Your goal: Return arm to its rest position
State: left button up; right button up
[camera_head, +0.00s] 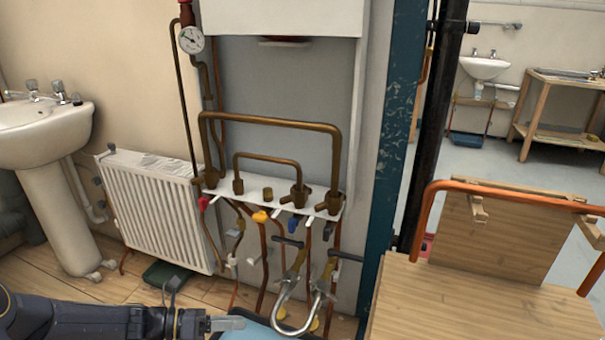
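My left arm (80,318) comes in low from the left edge and lies almost level along the bottom of the picture. My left gripper (226,323) points right, near the bottom middle. Its grey finger part shows from the side, so I cannot tell whether it is open or shut. Nothing shows clearly held in it. It is left of the curved metal pipe bender (292,328), apart from it. My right arm and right gripper are not in view.
A brass pipe manifold (270,122) with valves stands under a white boiler. A white radiator (160,215) and a pedestal basin (45,125) are on the left. A wooden bench (470,310) with an orange frame is on the right. A dark post stands between.

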pick_arm(q)
jog(key=s+a+r+m+t+y, duration=0.15)
jog(key=s+r+m+y, duration=0.25)
jog(key=s+m, duration=0.45)
jog(key=s+a+r+m+y, duration=0.2)
jog(key=s+r+m+y, duration=0.15)
jog(key=s+m, duration=0.5)
jog(key=s+a+r+m+t+y, duration=0.1)
jog(key=s+r+m+y, duration=0.4)
jog(key=m, duration=0.5)
notch_tip(320, 180, up, 35)
jog(key=h+p, duration=0.1)
jog(key=p, duration=3.4)
jog(key=shift+s+a+f+m+p, duration=0.2)
jog(key=shift+s+m+p, duration=0.1)
jog(key=shift+s+p, duration=0.1)
